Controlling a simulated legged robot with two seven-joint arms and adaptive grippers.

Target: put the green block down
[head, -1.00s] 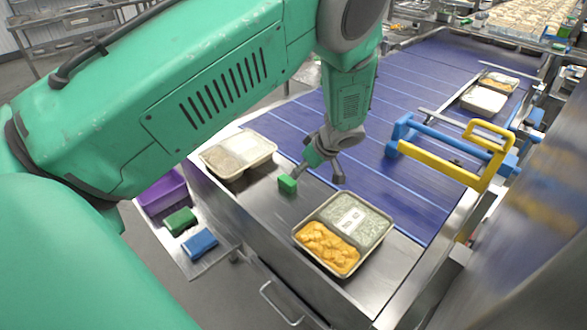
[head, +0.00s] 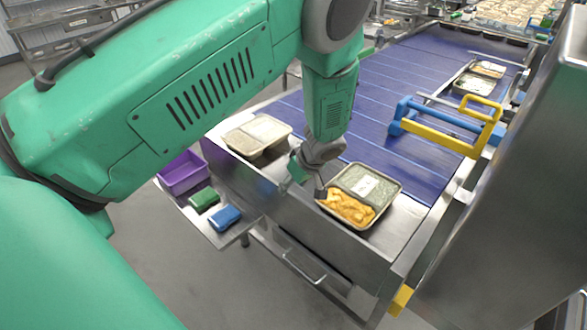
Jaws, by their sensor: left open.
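My left gripper (head: 308,186) points down over the steel ledge, beside the left corner of a two-part food tray (head: 395,194). It is open, and a dark finger is close to the tray's rim; I cannot tell if they touch. My right gripper is not in view.
Another food tray (head: 257,152) stands to the left on the ledge. The blue conveyor (head: 400,130) runs behind. A purple bin (head: 182,170), a green item (head: 204,199) and a blue item (head: 225,217) sit on a low side shelf. A blue-and-yellow frame (head: 445,130) stands right.

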